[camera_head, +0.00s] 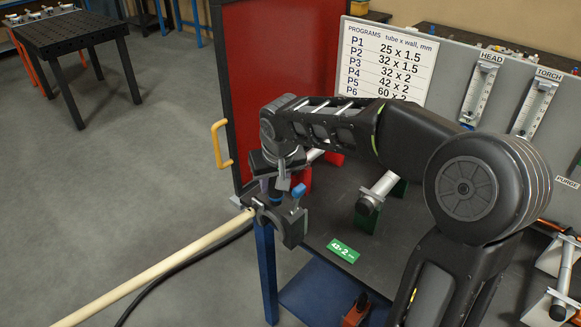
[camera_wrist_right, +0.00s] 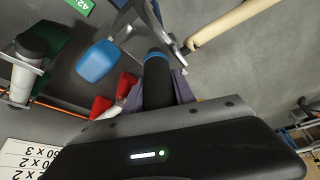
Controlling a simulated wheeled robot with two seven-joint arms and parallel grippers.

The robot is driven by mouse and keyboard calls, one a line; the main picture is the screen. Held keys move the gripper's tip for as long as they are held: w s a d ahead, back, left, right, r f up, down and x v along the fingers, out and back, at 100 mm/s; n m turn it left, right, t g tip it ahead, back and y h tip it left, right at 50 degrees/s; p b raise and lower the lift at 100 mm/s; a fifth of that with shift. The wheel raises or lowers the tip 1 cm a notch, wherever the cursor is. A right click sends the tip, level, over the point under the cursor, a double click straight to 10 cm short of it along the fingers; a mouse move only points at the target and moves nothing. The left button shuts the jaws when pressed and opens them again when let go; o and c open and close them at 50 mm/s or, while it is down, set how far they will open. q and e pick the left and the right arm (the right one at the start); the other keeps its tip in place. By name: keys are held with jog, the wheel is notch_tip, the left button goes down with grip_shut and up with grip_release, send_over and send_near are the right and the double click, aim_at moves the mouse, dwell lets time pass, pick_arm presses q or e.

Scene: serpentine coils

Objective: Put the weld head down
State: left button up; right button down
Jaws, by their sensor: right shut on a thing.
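The weld head (camera_head: 288,222) is a dark clamp-like tool with a blue lever (camera_head: 298,192). My right gripper (camera_head: 278,182) is shut on its black handle; the fingers partly hide the grip. In the right wrist view the handle (camera_wrist_right: 157,78) with its blue ring stands between the fingers, and the blue lever (camera_wrist_right: 97,61) and metal jaw parts show beyond. The head is held above the bench's front left corner. The end of a long beige tube (camera_head: 160,268) is right by the head; I cannot tell whether it is clamped. My left gripper is not in view.
Red blocks (camera_head: 302,179) stand on the dark bench under my forearm. A silver cylindrical tool (camera_head: 379,191) rests in a green holder. A green 42x2 label (camera_head: 343,250) lies near the bench front. A red panel (camera_head: 280,80) with a yellow handle stands behind. Floor at left is open.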

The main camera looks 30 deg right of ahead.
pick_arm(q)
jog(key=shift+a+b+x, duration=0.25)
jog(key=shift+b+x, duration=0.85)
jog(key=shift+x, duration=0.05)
pick_arm(e)
jog(key=a+f+n+y, duration=0.1)
jog(key=a+f+n, duration=0.1)
jog(key=a+f, duration=0.9)
jog(key=shift+a+f+n, duration=0.3)
jog(key=shift+a+f, duration=0.05)
jog(key=shift+a, duration=0.1)
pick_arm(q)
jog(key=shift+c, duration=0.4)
